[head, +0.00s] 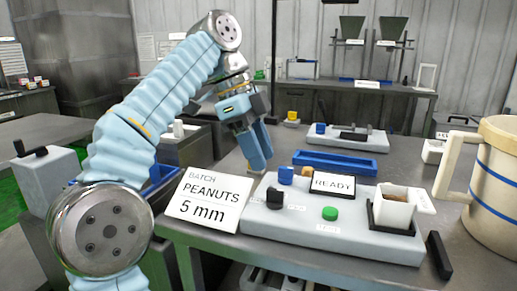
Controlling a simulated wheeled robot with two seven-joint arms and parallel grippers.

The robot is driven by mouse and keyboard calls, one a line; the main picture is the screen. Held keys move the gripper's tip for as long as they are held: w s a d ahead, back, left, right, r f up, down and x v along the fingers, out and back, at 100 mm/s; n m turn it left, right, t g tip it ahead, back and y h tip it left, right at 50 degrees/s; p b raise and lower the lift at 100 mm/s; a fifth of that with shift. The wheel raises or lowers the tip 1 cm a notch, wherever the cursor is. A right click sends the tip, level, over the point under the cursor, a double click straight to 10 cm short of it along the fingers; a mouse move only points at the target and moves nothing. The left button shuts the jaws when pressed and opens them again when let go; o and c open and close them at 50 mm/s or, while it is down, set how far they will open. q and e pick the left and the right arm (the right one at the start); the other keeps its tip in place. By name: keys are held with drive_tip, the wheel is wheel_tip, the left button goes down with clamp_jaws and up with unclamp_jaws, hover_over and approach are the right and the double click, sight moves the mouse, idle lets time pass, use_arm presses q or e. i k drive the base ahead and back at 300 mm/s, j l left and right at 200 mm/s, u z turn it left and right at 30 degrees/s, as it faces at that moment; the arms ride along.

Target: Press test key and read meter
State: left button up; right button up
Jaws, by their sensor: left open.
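A light grey meter console (290,229) stands on the near table. Its display (332,183) reads READY. A round green key (330,213) sits on its front, with a small label below too blurred to read. A black knob (275,198), a blue knob (286,175) and a partly hidden orange knob are on its left part. A white cup (392,210) with brown contents sits in a black holder at its right end. My left gripper (261,160) is open and empty, fingers down, behind and left of the console, apart from the green key. My right gripper is out of view.
A card (209,199) reading "BATCH PEANUTS 5 mm" leans at the console's left. A blue tray (334,163) lies behind. A large cream jug (492,190) with blue stripes stands at right, a black block (439,255) near it. Another console (365,139) stands farther back.

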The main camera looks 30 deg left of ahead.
sight(329, 213)
drive_tip(key=k, duration=1)
